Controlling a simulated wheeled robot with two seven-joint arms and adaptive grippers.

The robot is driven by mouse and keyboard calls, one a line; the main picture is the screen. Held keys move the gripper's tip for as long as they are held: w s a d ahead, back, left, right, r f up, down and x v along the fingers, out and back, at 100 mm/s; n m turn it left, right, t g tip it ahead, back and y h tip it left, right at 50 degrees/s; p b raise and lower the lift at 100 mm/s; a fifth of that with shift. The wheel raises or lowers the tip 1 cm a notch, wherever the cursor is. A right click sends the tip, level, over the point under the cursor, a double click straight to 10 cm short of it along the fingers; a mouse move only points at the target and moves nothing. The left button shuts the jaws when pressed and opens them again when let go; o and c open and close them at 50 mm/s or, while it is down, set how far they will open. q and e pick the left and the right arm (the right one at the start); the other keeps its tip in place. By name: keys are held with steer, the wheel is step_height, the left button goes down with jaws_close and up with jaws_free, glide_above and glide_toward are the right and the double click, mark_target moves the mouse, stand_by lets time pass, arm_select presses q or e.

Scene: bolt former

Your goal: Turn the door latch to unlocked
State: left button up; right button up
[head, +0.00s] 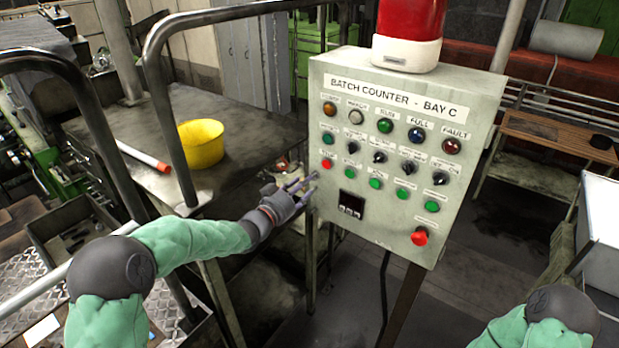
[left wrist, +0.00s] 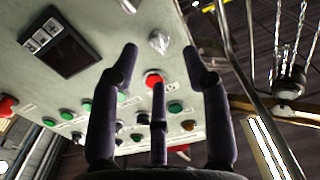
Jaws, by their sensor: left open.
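The batch counter panel (head: 385,235) is a pale grey-green box labelled "BATCH COUNTER - BAY C". A small silver knob (left wrist: 158,41), which looks like the door latch, sits on its face in the left wrist view, between the display and the panel's edge. Its turned position is too small to tell. In the head view I cannot make out the latch by my fingers. My left gripper (head: 306,184) is open at the panel's lower left edge. In the left wrist view its dark fingers point towards the knob, which shows between and beyond the fingertips. Contact is not visible. My right gripper is out of view.
A red button (head: 327,164) and several green buttons lie close to my left fingers. A dark display (head: 351,205) and a red knob (head: 419,236) are lower on the panel. A metal table (head: 130,120) with a yellow bowl (head: 201,143) and a rail stands left.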

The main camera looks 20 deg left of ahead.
mark_target(315, 176)
arm_select(q)
steer(key=shift+p+x, duration=0.3)
steer(key=shift+x, duration=1.95)
jaws_close()
